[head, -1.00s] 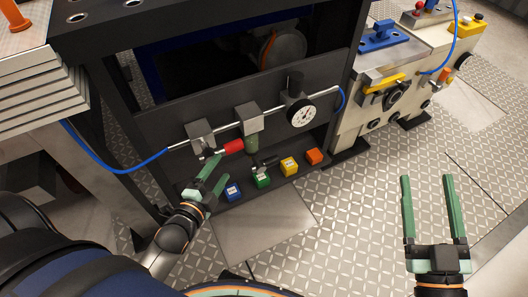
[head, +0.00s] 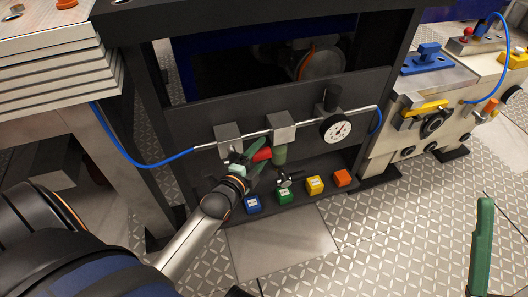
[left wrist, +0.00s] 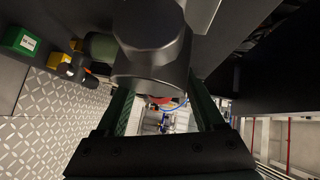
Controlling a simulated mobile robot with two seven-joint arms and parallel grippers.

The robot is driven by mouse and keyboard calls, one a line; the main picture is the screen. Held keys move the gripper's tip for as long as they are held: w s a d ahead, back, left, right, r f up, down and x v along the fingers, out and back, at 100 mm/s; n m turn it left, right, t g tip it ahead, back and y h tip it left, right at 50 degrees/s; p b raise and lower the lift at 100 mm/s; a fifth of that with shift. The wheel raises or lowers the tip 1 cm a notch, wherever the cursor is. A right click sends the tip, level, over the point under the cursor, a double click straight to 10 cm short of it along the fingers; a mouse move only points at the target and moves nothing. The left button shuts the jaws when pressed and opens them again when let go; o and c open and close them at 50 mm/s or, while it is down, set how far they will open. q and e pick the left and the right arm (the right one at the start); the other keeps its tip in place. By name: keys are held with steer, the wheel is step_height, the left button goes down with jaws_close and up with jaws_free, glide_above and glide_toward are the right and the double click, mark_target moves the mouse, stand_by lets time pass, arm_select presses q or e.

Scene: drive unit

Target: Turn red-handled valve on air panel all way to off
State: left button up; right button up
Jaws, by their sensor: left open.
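The red valve handle (head: 262,155) shows on the pipe of the dark air panel (head: 190,112), between two grey blocks. My left gripper (head: 246,163) is open at its left end; whether the fingers touch it is unclear. In the left wrist view, the open green fingers (left wrist: 162,108) stand either side of a large dark round body (left wrist: 150,45). A small bit of red (left wrist: 160,100) shows below it; most of the handle is hidden there. One green finger of my right gripper (head: 481,245) shows at the lower right, away from the panel.
A round white gauge (head: 336,129) sits right of the handle. Blue (head: 253,204), green (head: 283,197), yellow (head: 315,185) and orange (head: 342,178) blocks line the ledge below. A blue hose (head: 140,160) runs left. The patterned floor in front is clear.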

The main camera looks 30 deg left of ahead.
arm_select(q)
steer(key=shift+w+f, duration=0.2)
steer(key=shift+w, duration=0.9)
steer(key=shift+a, duration=0.1)
steer(key=shift+c, duration=0.2)
jaws_close()
stand_by(0.4)
